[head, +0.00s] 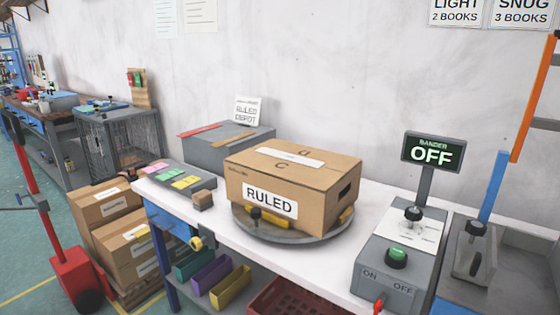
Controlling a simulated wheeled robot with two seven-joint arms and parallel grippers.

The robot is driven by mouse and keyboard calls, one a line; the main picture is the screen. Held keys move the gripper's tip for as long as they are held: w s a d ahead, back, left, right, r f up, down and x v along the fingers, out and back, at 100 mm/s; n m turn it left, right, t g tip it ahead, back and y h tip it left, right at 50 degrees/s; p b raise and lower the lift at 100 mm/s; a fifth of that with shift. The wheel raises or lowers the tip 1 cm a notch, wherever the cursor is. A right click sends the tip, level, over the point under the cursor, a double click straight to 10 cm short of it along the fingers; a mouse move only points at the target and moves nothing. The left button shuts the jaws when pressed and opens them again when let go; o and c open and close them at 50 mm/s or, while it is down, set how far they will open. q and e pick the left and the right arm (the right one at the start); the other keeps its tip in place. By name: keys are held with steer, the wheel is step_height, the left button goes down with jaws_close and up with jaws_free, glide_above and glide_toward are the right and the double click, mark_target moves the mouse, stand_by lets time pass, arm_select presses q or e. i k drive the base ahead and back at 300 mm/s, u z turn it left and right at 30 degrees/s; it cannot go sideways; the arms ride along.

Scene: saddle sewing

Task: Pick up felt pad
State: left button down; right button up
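No object is clearly recognisable as the felt pad. A small brown block (203,201) lies near the front edge of the white workbench (335,262); I cannot tell its material. Behind it, a flat dark grey tray (205,186) carries small flat pink (155,167), green (167,174) and yellow (186,182) pieces; I cannot tell whether any is felt. Neither of my grippers is in view.
A cardboard box labelled RULED (325,190) sits on a round grey turntable (292,236). A control box (388,275) and display reading OFF (432,152) stand right. A grey box (225,152) is behind. Coloured bins (212,278) sit below; stacked cartons (120,245) stand left.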

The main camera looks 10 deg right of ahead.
mark_target(202, 201)
steer(key=u, duration=1.15)
steer(key=i, duration=2.1)
steer(key=z, duration=3.2)
